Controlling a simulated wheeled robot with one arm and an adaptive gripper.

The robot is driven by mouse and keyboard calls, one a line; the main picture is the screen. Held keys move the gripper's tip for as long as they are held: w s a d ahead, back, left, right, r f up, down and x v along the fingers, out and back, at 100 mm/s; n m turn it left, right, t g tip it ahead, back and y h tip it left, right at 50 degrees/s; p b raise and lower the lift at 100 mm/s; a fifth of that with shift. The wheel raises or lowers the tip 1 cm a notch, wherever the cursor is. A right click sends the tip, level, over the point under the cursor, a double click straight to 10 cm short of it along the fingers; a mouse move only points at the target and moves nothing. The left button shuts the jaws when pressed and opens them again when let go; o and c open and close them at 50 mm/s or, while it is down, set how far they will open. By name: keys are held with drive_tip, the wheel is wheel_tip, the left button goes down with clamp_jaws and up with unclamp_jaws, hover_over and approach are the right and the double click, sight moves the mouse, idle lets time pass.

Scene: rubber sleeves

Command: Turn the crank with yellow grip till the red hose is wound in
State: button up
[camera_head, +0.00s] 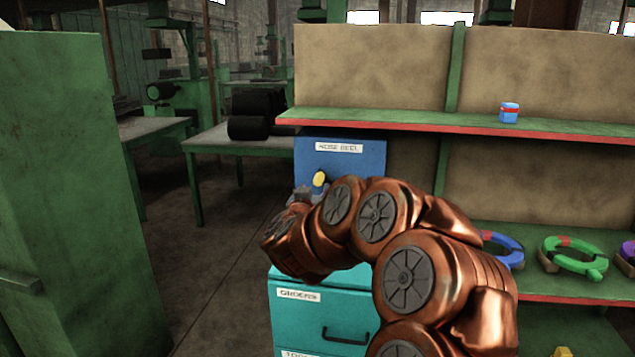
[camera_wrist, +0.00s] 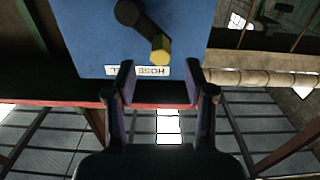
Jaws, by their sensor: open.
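The blue hose reel panel (camera_head: 368,163) stands on the cabinet below the shelf, partly behind my arm. Its yellow grip (camera_head: 319,179) shows just above my arm. In the wrist view the panel (camera_wrist: 88,45) appears upside down, with a dark crank arm (camera_wrist: 136,22) ending in the yellow grip (camera_wrist: 161,50). My gripper (camera_wrist: 160,80) is open and empty. The grip appears beyond the fingertips, in line with the gap between them and apart from both. In the head view my gripper (camera_head: 303,193) is mostly hidden by my arm. I cannot make out the red hose.
A teal drawer cabinet (camera_head: 318,310) stands below the panel. The shelf (camera_head: 400,119) overhangs at right and carries a small blue and red container (camera_head: 509,113). Blue (camera_head: 508,248) and green (camera_head: 573,256) rings lie on the lower shelf. A green cabinet (camera_head: 70,190) stands at left; floor between is clear.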

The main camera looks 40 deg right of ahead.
sight(318, 183)
drive_tip(key=shift+p+x, duration=0.4)
drive_tip(key=shift+x, duration=2.5)
clamp_jaws()
